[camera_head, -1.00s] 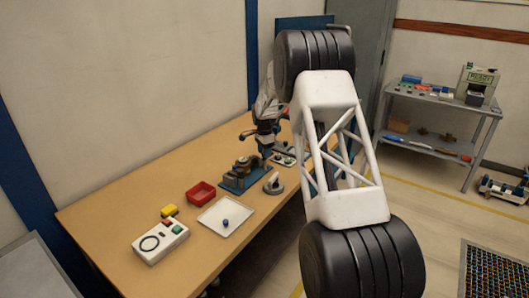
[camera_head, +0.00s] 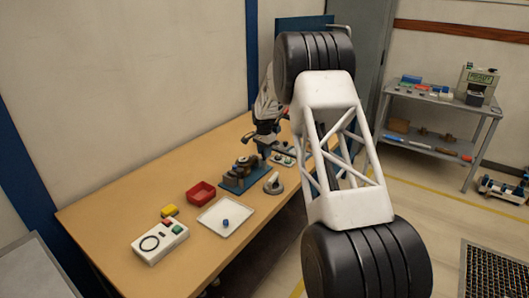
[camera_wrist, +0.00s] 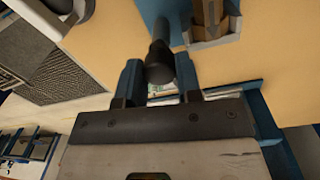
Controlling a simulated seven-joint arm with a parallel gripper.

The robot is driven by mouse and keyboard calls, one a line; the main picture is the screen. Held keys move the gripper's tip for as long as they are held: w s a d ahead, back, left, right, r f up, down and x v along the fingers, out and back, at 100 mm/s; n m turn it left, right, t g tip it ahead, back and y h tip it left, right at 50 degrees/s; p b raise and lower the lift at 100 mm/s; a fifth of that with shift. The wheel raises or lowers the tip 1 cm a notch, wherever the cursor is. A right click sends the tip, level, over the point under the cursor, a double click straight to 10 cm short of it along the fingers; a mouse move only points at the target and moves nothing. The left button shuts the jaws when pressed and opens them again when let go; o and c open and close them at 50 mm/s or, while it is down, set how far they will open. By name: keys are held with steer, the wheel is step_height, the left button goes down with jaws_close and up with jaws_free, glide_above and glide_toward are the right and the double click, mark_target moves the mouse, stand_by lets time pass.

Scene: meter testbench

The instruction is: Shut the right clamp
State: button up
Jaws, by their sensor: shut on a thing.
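A blue-based fixture (camera_head: 236,183) with dark round parts on top stands on the bench in the head view. My gripper (camera_head: 262,148) is at its back right side, small and partly hidden by my arm. In the wrist view, my gripper (camera_wrist: 159,78) has its two blue fingers on either side of a dark, round-ended clamp handle (camera_wrist: 160,62) and is shut on it. The handle's rod runs toward the top of that view. The clamp's base and pivot cannot be made out.
A grey round part (camera_head: 273,184) sits right of the fixture. Small parts (camera_head: 283,158) lie behind it.

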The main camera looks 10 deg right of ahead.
steer(key=n, duration=1.1)
steer(key=shift+n+t, duration=0.3)
steer(key=shift+n, duration=1.4)
steer(key=o, duration=0.9)
steer(key=shift+o, duration=0.2)
steer(key=shift+r, duration=0.2)
steer(key=shift+s+a+r, duration=0.1)
steer(key=shift+a+r, duration=0.05)
steer(key=shift+r, duration=3.6)
